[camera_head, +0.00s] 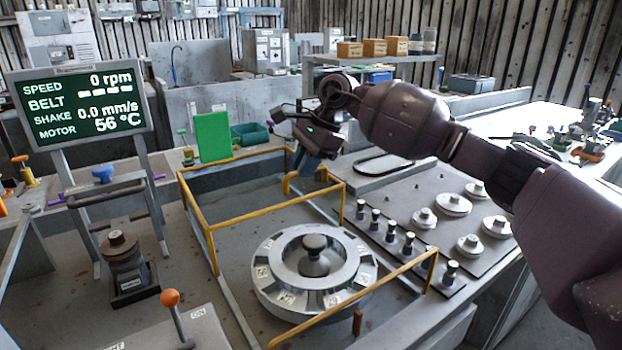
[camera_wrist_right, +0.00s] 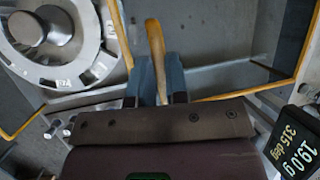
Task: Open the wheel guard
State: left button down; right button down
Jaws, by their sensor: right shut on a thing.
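The wheel guard is a yellow bar frame (camera_head: 352,300) that stands around a round metal wheel (camera_head: 272,290) with a grey hub knob (camera_head: 314,256). My right gripper (camera_head: 306,166) is at the guard's far right corner. In the right wrist view its blue fingers (camera_wrist_right: 160,82) are shut on an orange-yellow handle (camera_wrist_right: 155,42), which sticks out beyond the fingertips. In that view the wheel (camera_wrist_right: 92,70) lies at the upper left, clear of the fingers. My left gripper is out of view.
A row of dark pegs (camera_head: 391,231) and several metal weights (camera_head: 453,204) stand on a plate to the right. A motor display (camera_head: 80,105) and an orange-knobbed lever (camera_head: 172,310) are at the left. A green block (camera_head: 212,137) stands behind the guard. A readout (camera_wrist_right: 292,140) shows in the wrist view.

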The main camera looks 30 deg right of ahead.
aim_at(297, 183)
jog(key=shift+w+f+b, duration=0.25)
jog(key=shift+w+b, duration=0.1)
jog(key=shift+w, duration=0.8)
jog(key=shift+w+a+r, duration=0.1)
jog(key=shift+w+r, duration=0.15)
jog(key=shift+w, duration=0.2)
jog(key=c, duration=1.1)
grip_release()
jog(key=shift+p+v, duration=0.4)
jog(key=shift+v, duration=5)
